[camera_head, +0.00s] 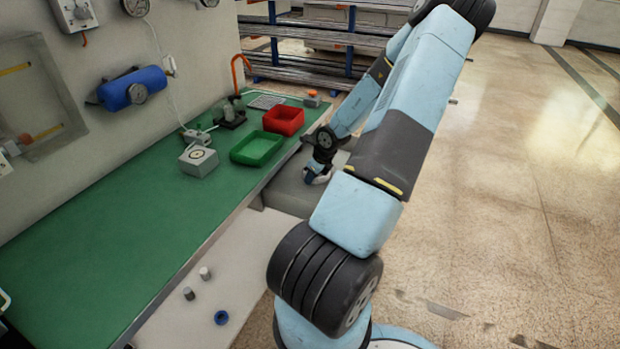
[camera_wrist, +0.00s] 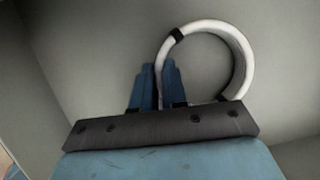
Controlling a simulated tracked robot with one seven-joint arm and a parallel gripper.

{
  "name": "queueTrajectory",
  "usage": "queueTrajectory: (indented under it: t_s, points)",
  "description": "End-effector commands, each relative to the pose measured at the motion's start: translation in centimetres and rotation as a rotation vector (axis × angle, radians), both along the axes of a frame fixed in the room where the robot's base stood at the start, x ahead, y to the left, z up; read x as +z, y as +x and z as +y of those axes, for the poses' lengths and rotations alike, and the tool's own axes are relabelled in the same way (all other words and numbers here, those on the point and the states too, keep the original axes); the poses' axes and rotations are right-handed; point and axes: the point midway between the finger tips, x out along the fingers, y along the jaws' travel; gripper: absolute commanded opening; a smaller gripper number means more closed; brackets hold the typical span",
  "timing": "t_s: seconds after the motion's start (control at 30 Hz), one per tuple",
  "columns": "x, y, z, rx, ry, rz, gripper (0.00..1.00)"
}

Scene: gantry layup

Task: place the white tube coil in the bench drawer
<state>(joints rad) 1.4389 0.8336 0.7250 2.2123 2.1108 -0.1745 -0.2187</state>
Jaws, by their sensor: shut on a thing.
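The white tube coil (camera_wrist: 240,52) is a ring with dark bands. In the wrist view its left edge meets my gripper (camera_wrist: 157,75), whose blue fingers are shut on it. In the head view my gripper (camera_head: 312,178) is low beside the bench, and a little of the white coil (camera_head: 323,178) shows by it. The open grey bench drawer (camera_head: 285,192) sticks out from under the bench, with my gripper and the coil over it. Its grey inside (camera_wrist: 85,50) fills the wrist view behind the coil. I cannot tell whether the coil touches the drawer floor.
The green bench top (camera_head: 110,235) carries a red bin (camera_head: 284,120), a green tray (camera_head: 257,148) and a grey box (camera_head: 198,162). A pale lower surface (camera_head: 250,260) holds a blue ring (camera_head: 221,317) and two small cylinders. The floor at right is clear.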

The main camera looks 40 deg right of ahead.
Motion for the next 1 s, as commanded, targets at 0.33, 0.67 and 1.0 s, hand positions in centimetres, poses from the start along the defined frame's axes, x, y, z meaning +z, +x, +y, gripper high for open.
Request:
queueTrajectory:
  t_s: [0.33,0.67,1.0]
  points:
    - [-0.1,0.0,0.0,0.000,0.000,0.000,0.38]
    - [0.1,-0.1,-0.1,-0.002,0.001,0.000,0.39]
    - [2.5,-1.0,-0.4,-0.004,0.001,-0.001,0.39]
